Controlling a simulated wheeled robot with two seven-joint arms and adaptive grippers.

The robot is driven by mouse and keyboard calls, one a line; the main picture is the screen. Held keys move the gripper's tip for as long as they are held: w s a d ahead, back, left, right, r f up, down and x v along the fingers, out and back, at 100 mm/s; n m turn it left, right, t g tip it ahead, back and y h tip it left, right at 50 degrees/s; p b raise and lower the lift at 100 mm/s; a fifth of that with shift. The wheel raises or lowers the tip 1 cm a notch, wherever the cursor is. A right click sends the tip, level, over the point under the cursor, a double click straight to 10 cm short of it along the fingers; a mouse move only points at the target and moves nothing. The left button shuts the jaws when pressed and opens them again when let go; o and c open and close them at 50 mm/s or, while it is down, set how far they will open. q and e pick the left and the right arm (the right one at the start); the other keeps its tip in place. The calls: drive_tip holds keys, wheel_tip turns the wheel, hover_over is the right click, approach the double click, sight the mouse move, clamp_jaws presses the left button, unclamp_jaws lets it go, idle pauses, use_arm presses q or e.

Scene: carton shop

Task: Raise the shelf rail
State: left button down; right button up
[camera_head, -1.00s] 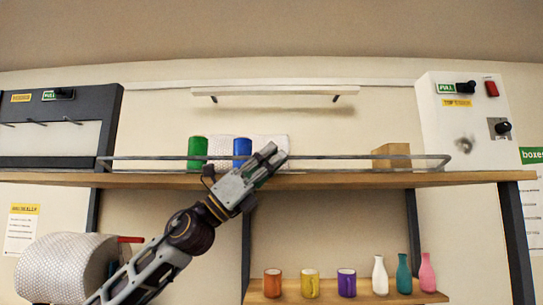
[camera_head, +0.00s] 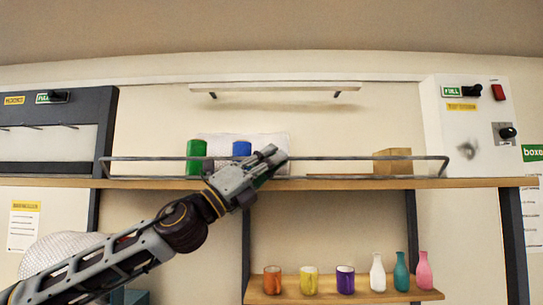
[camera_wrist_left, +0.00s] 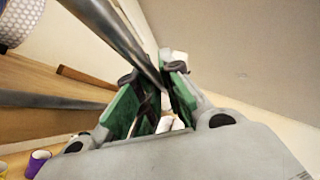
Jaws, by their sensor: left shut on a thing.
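The shelf rail (camera_head: 340,158) is a long thin grey bar with bent ends, running along the front of the upper wooden shelf (camera_head: 460,183). It stands a little above the board. My left gripper (camera_head: 268,156) is at the rail near its middle, shut on it. In the left wrist view, a grey bar of the rail (camera_wrist_left: 122,38) runs from the upper left into the green-padded jaws (camera_wrist_left: 160,105). The exact contact is partly hidden by the fingers. My right gripper is not in view.
Behind the rail stand a green cup (camera_head: 196,157), a blue cup (camera_head: 242,149) and a cardboard box (camera_head: 392,161). A lower shelf (camera_head: 360,297) holds cups and bottles. Switch panels stand left (camera_head: 60,105) and right (camera_head: 470,120). A white ledge (camera_head: 285,88) hangs above.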

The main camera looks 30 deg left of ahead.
use_arm(q)
drive_tip(key=shift+w+a+r+n+y+p, duration=0.1)
drive_tip(key=shift+n+y+p, duration=0.1)
drive_tip(key=shift+n+y, duration=0.25)
drive_tip(key=shift+w+a+r+n+y+p, duration=0.1)
drive_tip(key=shift+n+y+p, duration=0.1)
drive_tip(key=shift+n+y, duration=0.25)
drive_tip(key=c, duration=1.6)
unclamp_jaws()
drive_tip(key=shift+o, duration=0.2)
drive_tip(key=shift+s+a+f, duration=0.2)
drive_tip(key=shift+s+f, duration=0.15)
drive_tip(key=shift+s, duration=0.15)
drive_tip(key=s+a, duration=0.5)
drive_tip(key=s, duration=0.5)
drive_tip(key=shift+s+a, duration=0.2)
drive_tip(key=shift+s, duration=0.1)
idle(0.9)
idle(0.7)
